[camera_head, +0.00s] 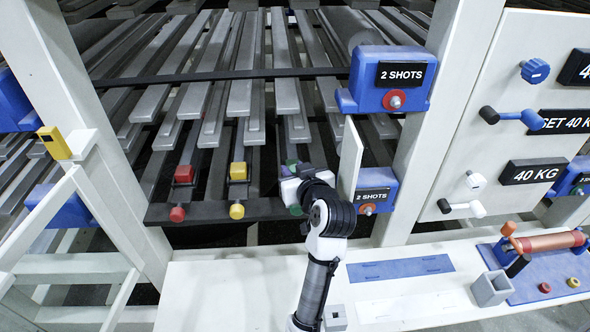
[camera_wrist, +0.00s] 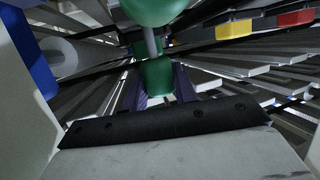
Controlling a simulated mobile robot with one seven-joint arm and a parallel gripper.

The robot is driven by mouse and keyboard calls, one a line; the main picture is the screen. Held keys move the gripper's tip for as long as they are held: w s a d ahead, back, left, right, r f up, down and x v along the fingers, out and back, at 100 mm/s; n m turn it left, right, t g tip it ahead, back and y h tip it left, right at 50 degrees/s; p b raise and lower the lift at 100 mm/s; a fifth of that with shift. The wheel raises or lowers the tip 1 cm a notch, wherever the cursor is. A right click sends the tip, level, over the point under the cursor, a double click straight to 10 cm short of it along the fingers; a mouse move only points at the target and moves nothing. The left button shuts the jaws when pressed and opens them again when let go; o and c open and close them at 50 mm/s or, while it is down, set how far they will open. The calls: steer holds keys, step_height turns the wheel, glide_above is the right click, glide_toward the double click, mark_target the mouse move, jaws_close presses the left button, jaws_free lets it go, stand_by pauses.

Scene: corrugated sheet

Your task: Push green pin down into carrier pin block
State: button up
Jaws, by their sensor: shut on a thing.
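The green pin is at my gripper (camera_head: 292,188) in the head view, right of the yellow and red pins. Its round green knob (camera_head: 296,210) shows just below the gripper, and a green part (camera_head: 292,164) shows above it, partly hidden by my wrist. In the wrist view the green knob (camera_wrist: 150,8) is at the top edge, joined by a grey shaft to a green piece (camera_wrist: 155,76). My dark fingers (camera_wrist: 158,88) sit on both sides of this piece and are shut on it. The dark carrier rail (camera_head: 218,211) runs below the pins; the contact there is mostly hidden.
A yellow pin (camera_head: 237,172) and a red pin (camera_head: 184,174) stand left of my gripper. A pale upright panel (camera_head: 350,158) and a blue "2 SHOTS" box (camera_head: 378,185) are close on the right. Grey slats fill the back. A white bench (camera_head: 225,290) lies in front.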

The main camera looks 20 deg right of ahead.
steer(key=shift+f+b, duration=1.1)
steer(key=shift+f, duration=0.55)
steer(key=o, duration=0.9)
steer(key=shift+o, duration=0.7)
steer(key=p+v, duration=0.8)
steer(key=v, duration=0.6)
steer(key=shift+r, duration=0.15)
steer(key=shift+a, duration=0.1)
steer(key=shift+w, duration=0.1)
